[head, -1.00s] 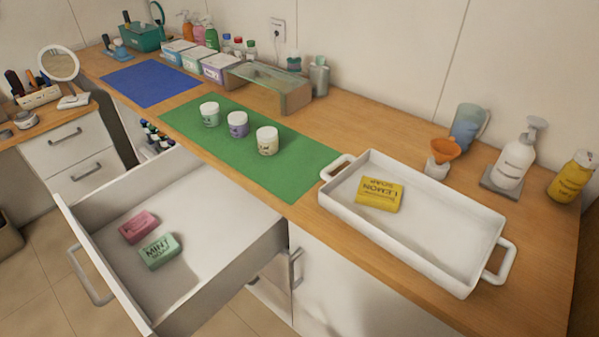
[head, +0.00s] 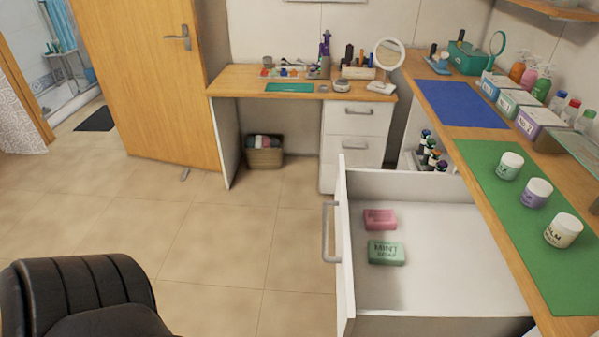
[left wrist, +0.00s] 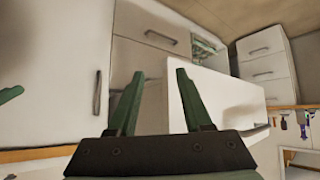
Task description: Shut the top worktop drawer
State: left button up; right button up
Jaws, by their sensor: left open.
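The top worktop drawer (head: 430,270) is pulled far out from under the worktop (head: 425,69) in the head view. Its front panel faces left and carries a grey bar handle (head: 327,232). Inside lie a pink soap (head: 380,219) and a green mint soap (head: 386,253). In the left wrist view, which looks upside down, my left gripper (left wrist: 160,75) is open with nothing between its green fingers. A white panel, apparently the open drawer (left wrist: 225,100), is beyond and right of the fingers, and I see no contact.
A black chair (head: 80,295) stands at the lower left. Clear tiled floor (head: 220,240) lies left of the drawer. A desk (head: 235,82) with drawers stands behind. Jars (head: 536,192) stand on a green mat (head: 500,215) on the worktop.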

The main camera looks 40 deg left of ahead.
aim_at(454, 280)
jog(key=j+u, duration=0.2)
jog(key=u, duration=0.2)
jog(key=j+u, duration=0.2)
jog(key=u, duration=0.2)
jog(key=j+z, duration=0.2)
jog(key=z, duration=0.15)
jog(key=j+z, duration=0.15)
jog(key=z, duration=0.2)
